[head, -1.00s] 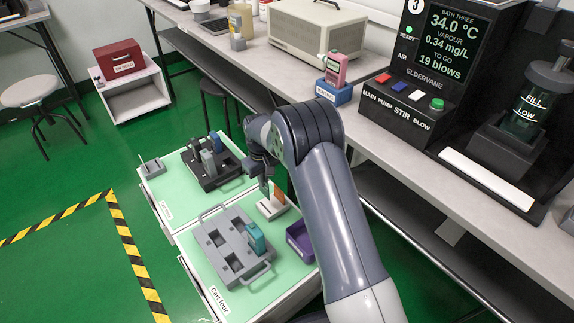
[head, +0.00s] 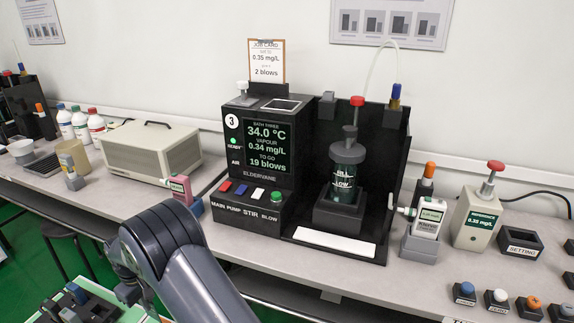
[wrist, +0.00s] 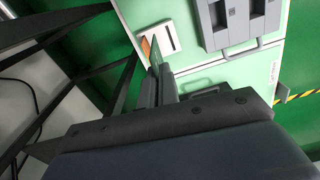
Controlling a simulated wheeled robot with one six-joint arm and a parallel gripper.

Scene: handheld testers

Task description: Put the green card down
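The green card (wrist: 155,54) shows nearly edge-on in the wrist view as a thin grey-green sliver between my fingertips. My gripper (wrist: 165,82) looks shut on it, above the pale green top of a cart. Just beyond the card is a white holder (wrist: 163,38) with a dark slot and an orange card (wrist: 146,46) at its left. I cannot tell whether the green card touches the holder. In the head view my gripper (head: 128,291) is at the lower left, partly hidden by my arm.
A grey rack (wrist: 212,25) stands on the cart beside the holder. A dark tray (head: 85,308) with upright testers is at the head view's lower left. The bench holds the black bath console (head: 262,150), a pink tester (head: 180,188) and a beige case (head: 150,152).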

